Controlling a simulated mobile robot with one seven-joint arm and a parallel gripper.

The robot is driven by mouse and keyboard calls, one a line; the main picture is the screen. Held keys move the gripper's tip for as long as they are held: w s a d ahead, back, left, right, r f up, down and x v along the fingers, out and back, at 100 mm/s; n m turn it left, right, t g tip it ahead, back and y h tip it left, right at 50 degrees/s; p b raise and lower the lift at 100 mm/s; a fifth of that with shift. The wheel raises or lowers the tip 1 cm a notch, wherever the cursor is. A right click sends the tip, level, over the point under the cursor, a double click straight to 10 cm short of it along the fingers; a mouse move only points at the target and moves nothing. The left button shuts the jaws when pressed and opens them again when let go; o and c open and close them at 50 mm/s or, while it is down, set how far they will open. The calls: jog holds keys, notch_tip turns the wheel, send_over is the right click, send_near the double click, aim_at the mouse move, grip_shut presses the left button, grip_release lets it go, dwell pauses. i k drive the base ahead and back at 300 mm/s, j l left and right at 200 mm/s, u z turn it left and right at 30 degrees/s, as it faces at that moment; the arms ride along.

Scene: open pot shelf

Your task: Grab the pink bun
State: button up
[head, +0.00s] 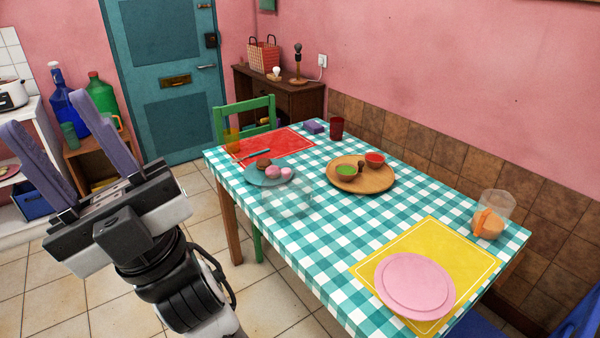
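Two small rounded pink shapes sit side by side on a teal plate (258,179) toward the far left of the table; the left one looks like a pink bun (273,171), but they are too small to tell apart surely. A brown bun (263,162) lies just behind them on the same plate. My gripper (48,110) is at the left of the view, raised with its two purple fingers spread wide and nothing between them. It is well apart from the table and the plate.
The checked table holds a red placemat (290,140), a wooden board (382,181) with two small bowls, a dark red cup (336,128), a yellow placemat (442,246) with pink plates (415,285), and a clear container (490,220). A green chair (243,106) stands behind. Tiled floor lies left of the table.

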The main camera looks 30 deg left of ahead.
aim_at(270, 169)
jog(key=i+j+z, duration=0.1)
jog(key=j+z, duration=0.2)
jog(key=j, duration=0.15)
jog(key=i+j+z, duration=0.1)
jog(key=j+z, duration=0.2)
jog(key=j, duration=0.15)
jog(key=j+z, duration=0.25)
jog(key=j, duration=0.8)
jog(key=j+z, duration=0.1)
jog(key=j, duration=2.85)
